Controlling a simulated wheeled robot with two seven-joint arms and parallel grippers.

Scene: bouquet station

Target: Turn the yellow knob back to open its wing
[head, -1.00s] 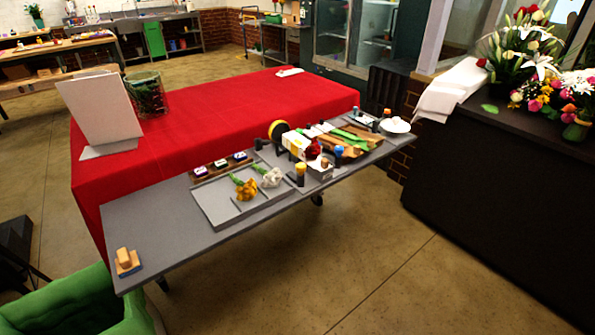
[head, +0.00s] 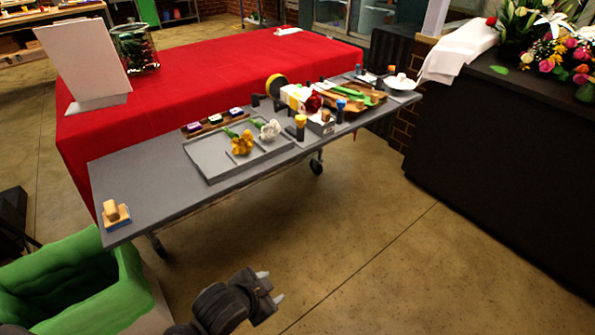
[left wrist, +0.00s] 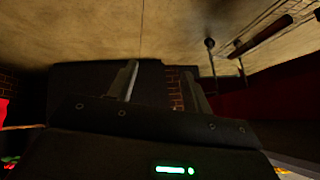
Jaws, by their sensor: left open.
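A dark post with a yellow top, which looks like the yellow knob (head: 300,121), stands at the front edge of the grey table (head: 140,175), right of the grey tray (head: 205,160). A similar post with a blue top (head: 340,105) stands further right. I cannot make out which part is the yellow knob's wing. My left gripper (head: 272,286) is open and empty over the floor, in front of and below the table, well apart from the knob. In the left wrist view its two fingers (left wrist: 163,85) are spread with nothing between them. My right gripper is not in view.
Yellow and white flowers (head: 243,142) lie on the tray. A wood block on a blue base (head: 116,213) sits at the table's left end. A green bin (head: 70,275) stands at lower left. A dark counter (head: 490,140) is at right. The floor between is clear.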

